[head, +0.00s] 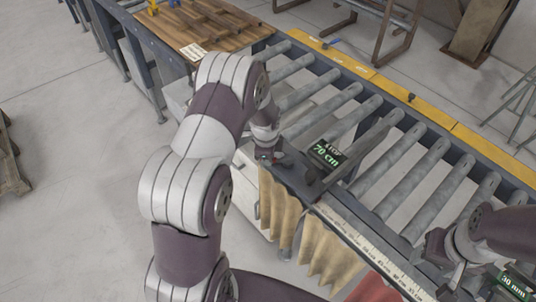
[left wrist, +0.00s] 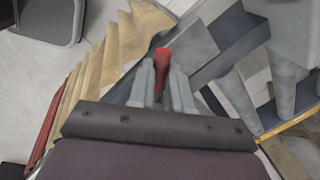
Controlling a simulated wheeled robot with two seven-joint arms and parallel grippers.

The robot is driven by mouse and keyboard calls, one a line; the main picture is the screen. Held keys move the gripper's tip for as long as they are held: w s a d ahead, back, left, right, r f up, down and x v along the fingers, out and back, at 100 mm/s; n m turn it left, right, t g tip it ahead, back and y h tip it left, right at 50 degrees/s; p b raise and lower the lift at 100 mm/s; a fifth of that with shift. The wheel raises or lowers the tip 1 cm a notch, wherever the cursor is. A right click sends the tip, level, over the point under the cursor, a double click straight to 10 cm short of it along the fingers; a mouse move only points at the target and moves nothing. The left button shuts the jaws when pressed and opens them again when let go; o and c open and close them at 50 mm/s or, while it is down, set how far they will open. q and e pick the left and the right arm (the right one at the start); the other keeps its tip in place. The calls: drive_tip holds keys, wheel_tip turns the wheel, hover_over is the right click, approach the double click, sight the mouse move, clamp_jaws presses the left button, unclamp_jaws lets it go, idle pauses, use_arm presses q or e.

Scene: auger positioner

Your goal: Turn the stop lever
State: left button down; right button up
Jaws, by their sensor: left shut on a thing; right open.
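The stop (head: 325,158) is a dark block with a lit display reading "STOP 70 cm", on the near rail of the roller conveyor. The stop lever (left wrist: 163,58) has a red grip and shows in the left wrist view. My left gripper (left wrist: 165,84) is shut on it, with a finger on each side of the grip. In the head view my left gripper (head: 268,156) is at the left end of the stop, and the lever is mostly hidden there. My right gripper (head: 456,268) is open at the right edge, over the conveyor's near side.
The roller conveyor (head: 406,167) runs diagonally, with a yellow far rail (head: 400,97). A scale strip (head: 372,255) lies along the near rail, above pleated tan bellows (head: 284,208). A second display (head: 514,284) reads "30 mm". A wooden table (head: 205,30) stands behind.

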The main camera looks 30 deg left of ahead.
use_arm(q)
drive_tip(key=shift+w+a+f+m+b, duration=0.1)
drive_tip(key=shift+w+a+m+b, duration=0.1)
drive_tip(key=shift+w+m+b, duration=0.55)
drive_tip(key=m+b, duration=0.1)
drive_tip(key=m, duration=0.1)
drive_tip(key=w+m+h+b, duration=0.1)
drive_tip(key=b, duration=0.1)
drive_tip(key=shift+w+f+m, duration=0.15)
drive_tip(key=shift+w+m, duration=0.05)
drive_tip(key=shift+m, duration=0.15)
drive_tip(key=shift+w+d+m+b, duration=0.1)
drive_tip(key=shift+w+m+b, duration=0.4)
drive_tip(key=shift+m+b, duration=0.55)
drive_tip(key=shift+w+r+b, duration=0.1)
drive_tip(key=shift+r+b, duration=0.15)
drive_tip(key=shift+b, duration=0.1)
drive_tip(key=shift+m, duration=0.25)
drive_tip(key=shift+r, duration=0.1)
drive_tip(key=c, duration=1.1)
unclamp_jaws()
drive_tip(key=shift+d, duration=0.1)
drive_tip(key=shift+o, duration=0.2)
